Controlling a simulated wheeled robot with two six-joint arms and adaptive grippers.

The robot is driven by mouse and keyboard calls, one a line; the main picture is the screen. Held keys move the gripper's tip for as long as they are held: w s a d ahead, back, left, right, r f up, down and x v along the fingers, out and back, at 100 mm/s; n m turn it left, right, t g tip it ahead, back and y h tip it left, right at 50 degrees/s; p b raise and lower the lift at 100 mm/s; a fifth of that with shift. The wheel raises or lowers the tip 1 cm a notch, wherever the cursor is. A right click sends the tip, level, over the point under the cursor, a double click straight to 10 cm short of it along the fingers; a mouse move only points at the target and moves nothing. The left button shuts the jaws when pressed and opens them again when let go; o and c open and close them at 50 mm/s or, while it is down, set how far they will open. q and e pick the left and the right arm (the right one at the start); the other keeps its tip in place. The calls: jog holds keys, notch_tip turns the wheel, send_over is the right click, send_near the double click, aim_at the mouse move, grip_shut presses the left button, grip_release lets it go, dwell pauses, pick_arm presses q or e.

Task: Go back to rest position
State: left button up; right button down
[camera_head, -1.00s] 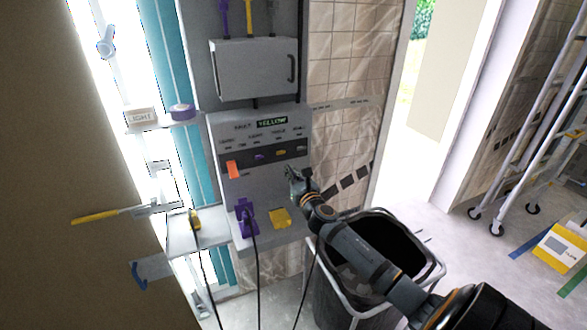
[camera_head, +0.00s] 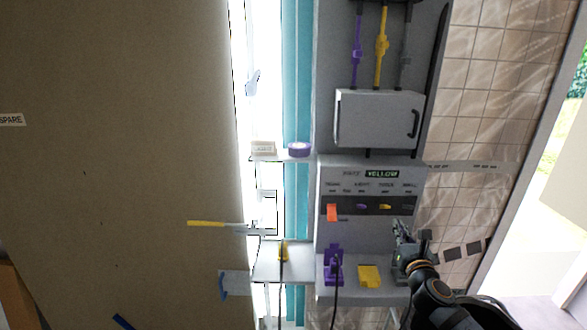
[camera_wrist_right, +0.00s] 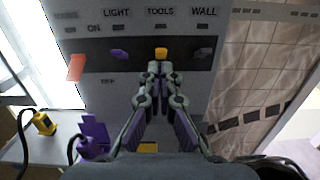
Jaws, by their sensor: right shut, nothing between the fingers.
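My right gripper (camera_head: 403,232) reaches in from the lower right in the head view, in front of the grey control panel (camera_head: 340,178). In the right wrist view the gripper (camera_wrist_right: 157,68) is shut with nothing between its fingers. Its tips appear just below the yellow switch (camera_wrist_right: 161,54) in the TOOLS column; whether they touch it I cannot tell. The panel's small display (camera_head: 382,174) reads YELLOW. An orange switch (camera_head: 332,212) sits at the left of the switch row. My left gripper is not in view.
A purple holder (camera_head: 333,265) and a yellow block (camera_head: 369,276) are on the ledge below the panel. A grey cabinet (camera_head: 375,118) hangs above. A large brown board (camera_head: 120,150) fills the left. A yellow-handled tool (camera_head: 207,223) sticks out over its edge.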

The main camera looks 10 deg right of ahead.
jog(key=s+a+f+m+g, duration=0.35)
jog(key=s+f+m, duration=0.3)
jog(key=m, duration=0.25)
jog(key=s+a+f+m+g, duration=0.35)
jog(key=s+f+m, duration=0.25)
jog(key=f+m, duration=0.3)
jog(key=s+a+f+m+g+y, duration=0.25)
jog(key=s+a+m+g, duration=0.2)
jog(key=s+m, duration=0.3)
jog(key=s+a+f+m+g+y, duration=0.1)
jog(key=s+a+f+m+g, duration=0.2)
jog(key=s+a+m, duration=0.45)
jog(key=s+d+f+g, duration=0.1)
jog(key=d+f, duration=0.1)
jog(key=f, duration=1)
jog(key=s+d+f, duration=0.1)
jog(key=d+f, duration=0.1)
jog(key=f, duration=0.9)
jog(key=s+d+f+g, duration=0.1)
jog(key=s+f, duration=1.9)
jog(key=shift+s+d+n+b, duration=0.2)
jog(key=shift+d+n+b, duration=0.05)
jog(key=shift+n+b, duration=0.1)
